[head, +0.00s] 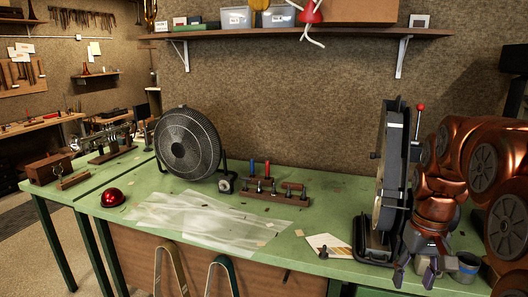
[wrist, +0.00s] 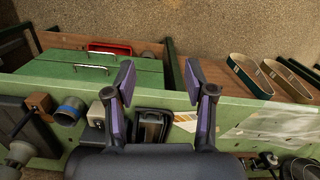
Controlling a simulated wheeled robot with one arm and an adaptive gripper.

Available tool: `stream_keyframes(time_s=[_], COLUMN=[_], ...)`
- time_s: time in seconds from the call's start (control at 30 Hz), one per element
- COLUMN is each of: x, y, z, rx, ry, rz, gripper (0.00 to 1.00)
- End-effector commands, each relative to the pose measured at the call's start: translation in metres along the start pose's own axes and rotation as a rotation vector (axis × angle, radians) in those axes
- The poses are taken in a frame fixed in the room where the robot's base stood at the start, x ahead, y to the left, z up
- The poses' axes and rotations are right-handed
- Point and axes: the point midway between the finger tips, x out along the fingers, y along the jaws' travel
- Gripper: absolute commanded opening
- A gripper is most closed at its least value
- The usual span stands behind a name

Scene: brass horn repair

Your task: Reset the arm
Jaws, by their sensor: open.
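My gripper (head: 413,272) is at the lower right of the head view, at the end of my copper-coloured arm, pointing down near the front edge of the green workbench (head: 322,207). In the wrist view my gripper (wrist: 159,72) has its two purple-grey fingers spread wide, with nothing between them. It is open and empty. The bench's front edge and the green drawer front (wrist: 90,75) lie beyond the fingers in the wrist view.
A tall grey machine (head: 391,170) with a red-knobbed lever stands close beside my arm. A blue-grey cup (head: 467,266) is near the gripper. A black fan (head: 187,145), red dome (head: 112,197), tool rack (head: 272,190) and clear sheet (head: 215,222) occupy the bench. A shelf (head: 300,34) hangs above.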

Motion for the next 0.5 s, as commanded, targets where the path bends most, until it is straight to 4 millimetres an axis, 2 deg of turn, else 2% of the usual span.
stream_keyframes(time_s=[0.03,0.2,0.5], x=[0.003,0.015,0.046], y=[-0.013,-0.045,-0.085], z=[0.014,0.057,0.141], rx=[-0.015,-0.048,-0.101], ry=[-0.007,-0.021,-0.051], rz=[0.001,0.007,0.019], gripper=[0.54,0.54,0.54])
